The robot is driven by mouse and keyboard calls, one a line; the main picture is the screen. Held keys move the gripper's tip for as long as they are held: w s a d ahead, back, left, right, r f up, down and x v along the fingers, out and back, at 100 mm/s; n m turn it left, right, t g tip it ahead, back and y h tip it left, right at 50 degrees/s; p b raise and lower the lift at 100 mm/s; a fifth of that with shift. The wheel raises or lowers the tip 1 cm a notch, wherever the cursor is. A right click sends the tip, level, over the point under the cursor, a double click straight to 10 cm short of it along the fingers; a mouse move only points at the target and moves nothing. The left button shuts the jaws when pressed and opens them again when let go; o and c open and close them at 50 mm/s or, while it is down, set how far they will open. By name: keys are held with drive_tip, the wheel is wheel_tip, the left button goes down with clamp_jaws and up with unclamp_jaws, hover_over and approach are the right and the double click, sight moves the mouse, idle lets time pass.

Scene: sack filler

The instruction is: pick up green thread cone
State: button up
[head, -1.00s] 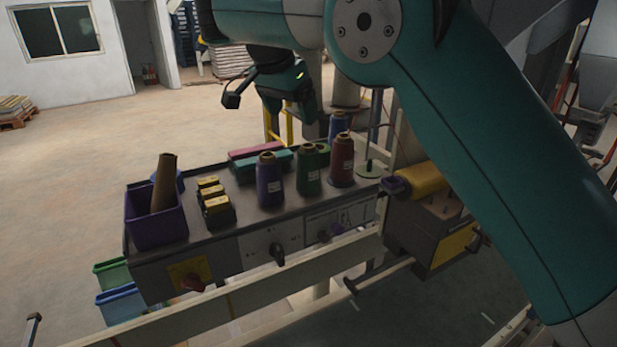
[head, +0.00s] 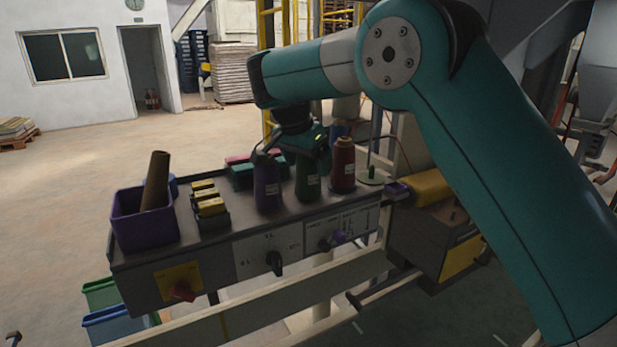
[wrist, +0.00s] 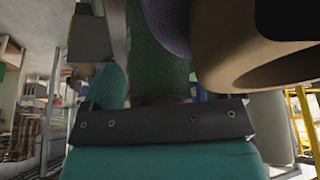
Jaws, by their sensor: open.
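The green thread cone (head: 307,184) stands upright on the grey machine top, between the purple cone (head: 267,188) and the red cone (head: 343,166). My gripper (head: 293,148) is open and low over the cones, covering the tops of the green and purple ones in the head view. In the wrist view the green cone's wound thread (wrist: 155,65) is very close, beyond the dark gripper bar. The purple cone (wrist: 172,25) shows beside it, with a large tan core end close to the camera. I cannot tell whether the fingers touch the green cone.
A blue cone (head: 338,129) stands behind the red one. Pink and teal boxes lie behind the purple cone. To the left are yellow-topped blocks (head: 208,198) and a purple bin (head: 145,229) holding a brown tube. Knobs and a rail line the front.

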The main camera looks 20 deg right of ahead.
drive_tip(key=c, duration=1.1)
